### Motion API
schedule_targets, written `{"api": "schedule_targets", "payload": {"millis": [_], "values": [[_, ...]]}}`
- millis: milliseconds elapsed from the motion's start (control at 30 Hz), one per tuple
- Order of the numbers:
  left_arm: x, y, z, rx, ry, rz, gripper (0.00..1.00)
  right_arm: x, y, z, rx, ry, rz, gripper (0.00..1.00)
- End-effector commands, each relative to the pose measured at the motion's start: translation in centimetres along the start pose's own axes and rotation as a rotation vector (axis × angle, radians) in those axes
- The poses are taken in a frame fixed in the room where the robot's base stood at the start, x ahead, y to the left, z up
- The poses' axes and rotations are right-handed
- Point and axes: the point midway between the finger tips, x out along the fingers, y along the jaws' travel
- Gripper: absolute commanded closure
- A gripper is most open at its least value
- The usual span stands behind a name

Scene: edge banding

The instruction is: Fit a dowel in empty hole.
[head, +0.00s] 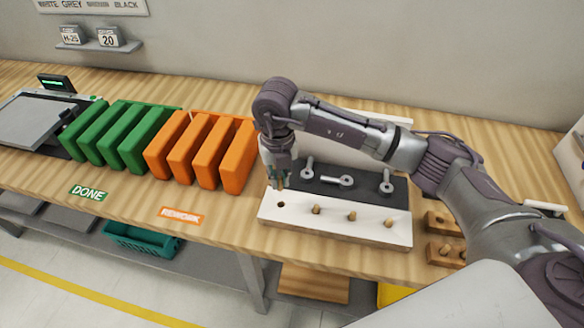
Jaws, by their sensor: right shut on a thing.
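A white board (335,227) lies near the front edge of the bench, with a dark strip behind it. It has a row of holes. Wooden dowels stand in several of them, such as the one at the left of the middle (316,209). The leftmost hole (281,204) is dark and empty. My right gripper (280,184) points down just above and behind that hole. It is shut on a small wooden dowel (281,186), mostly covered by the fingers. Whether the dowel tip touches the board cannot be told. My left gripper is not in view.
Grey metal fittings (338,181) lie on the dark strip. Orange bins (237,158) stand close left of my right gripper, with green bins (147,140) further left. Wooden blocks (445,250) sit right of the board.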

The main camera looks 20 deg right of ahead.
Motion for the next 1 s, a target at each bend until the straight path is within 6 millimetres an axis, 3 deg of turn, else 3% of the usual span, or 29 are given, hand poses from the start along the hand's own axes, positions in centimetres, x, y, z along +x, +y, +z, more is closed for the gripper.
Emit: {"api": "schedule_targets", "payload": {"millis": [267,433,700,1000], "values": [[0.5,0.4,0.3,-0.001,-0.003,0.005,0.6,1.0,0.2,-0.1,-0.004,0.001,-0.001,0.97],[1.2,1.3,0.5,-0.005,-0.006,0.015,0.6,2.4,0.2,-0.1,-0.004,0.001,0.0,0.97],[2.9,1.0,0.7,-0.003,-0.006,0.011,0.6,4.8,0.2,0.0,-0.004,-0.001,-0.001,0.97],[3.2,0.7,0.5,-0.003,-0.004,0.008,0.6,5.2,0.2,0.0,-0.004,-0.001,0.0,0.97]]}}
